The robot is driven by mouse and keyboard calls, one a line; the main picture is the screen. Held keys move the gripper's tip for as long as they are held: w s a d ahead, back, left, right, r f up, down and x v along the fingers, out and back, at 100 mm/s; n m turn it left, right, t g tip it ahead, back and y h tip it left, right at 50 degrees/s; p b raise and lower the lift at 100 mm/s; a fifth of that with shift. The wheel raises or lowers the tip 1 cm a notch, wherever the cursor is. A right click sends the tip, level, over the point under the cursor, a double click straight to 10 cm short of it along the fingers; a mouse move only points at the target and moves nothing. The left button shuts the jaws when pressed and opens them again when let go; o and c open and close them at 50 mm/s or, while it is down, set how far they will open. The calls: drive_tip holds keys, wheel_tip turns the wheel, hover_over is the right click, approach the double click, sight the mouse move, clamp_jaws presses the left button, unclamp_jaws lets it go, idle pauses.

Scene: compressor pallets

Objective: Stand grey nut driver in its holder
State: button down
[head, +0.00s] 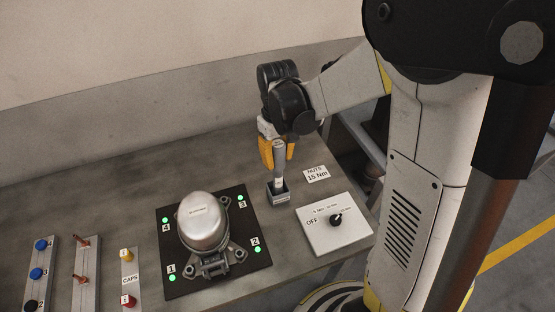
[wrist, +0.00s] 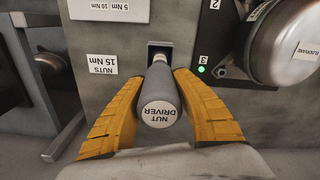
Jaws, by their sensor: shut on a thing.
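The grey nut driver (wrist: 159,103) is between the two yellow fingers of my gripper (wrist: 157,110) in the wrist view, its labelled end facing the camera. In the head view my gripper (head: 277,152) is shut on the nut driver (head: 279,163), which is upright. Its lower end is at the mouth of the small square grey holder (head: 279,196) on the table. The holder also shows in the wrist view (wrist: 152,47), beyond the driver. How deep the tip sits inside is hidden.
A compressor (head: 202,222) stands on a black plate (head: 178,284) with green lights, left of the holder. Racks with blue knobs (head: 37,273), copper-coloured pieces (head: 82,243) and caps (head: 128,268) stand far left.

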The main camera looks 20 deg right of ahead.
drive_tip(key=c, duration=1)
unclamp_jaws()
drive_tip(key=shift+f, duration=0.1)
drive_tip(key=shift+c, duration=0.2)
wheel_tip(320, 180, up, 12)
drive_tip(key=p, duration=0.3)
drive_tip(key=shift+s+r, duration=0.2)
drive_tip(key=shift+r, duration=0.15)
drive_tip(key=s+r+m+t, duration=0.3)
drive_tip(key=s+t, duration=0.4)
drive_tip(key=s, duration=0.5)
drive_tip(key=shift+s+r, duration=0.3)
drive_tip(key=shift+r, duration=0.3)
